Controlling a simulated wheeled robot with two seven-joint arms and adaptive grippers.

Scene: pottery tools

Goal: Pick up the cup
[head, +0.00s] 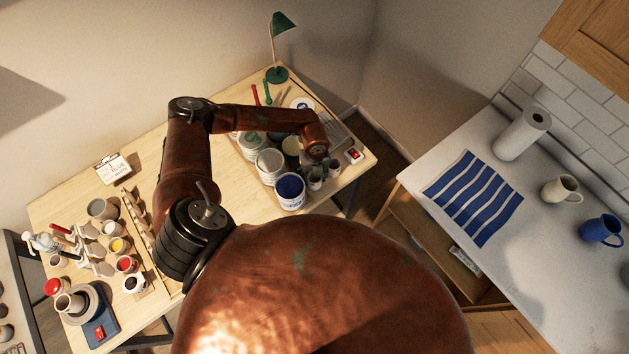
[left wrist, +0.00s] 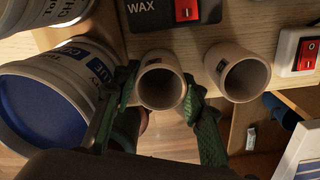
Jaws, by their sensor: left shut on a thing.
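A small beige cup (left wrist: 162,88) with a dark label is between the green fingers of my left gripper (left wrist: 160,108) in the left wrist view. The fingers are shut on its sides. Its open mouth faces the camera. In the head view this cup (head: 314,182) shows small below the end of my left arm, which hides most of my gripper. I cannot tell whether the cup is clear of the table. A second, similar cup (left wrist: 240,75) stands just to the right, apart from the held one. My right gripper is not in view.
A white bucket with blue contents (head: 290,191) stands close to the left of the held cup. A dark box labelled WAX (left wrist: 165,12) and a white box with a red switch (head: 354,156) are nearby. The table edge is close. A counter holds mugs (head: 562,190).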

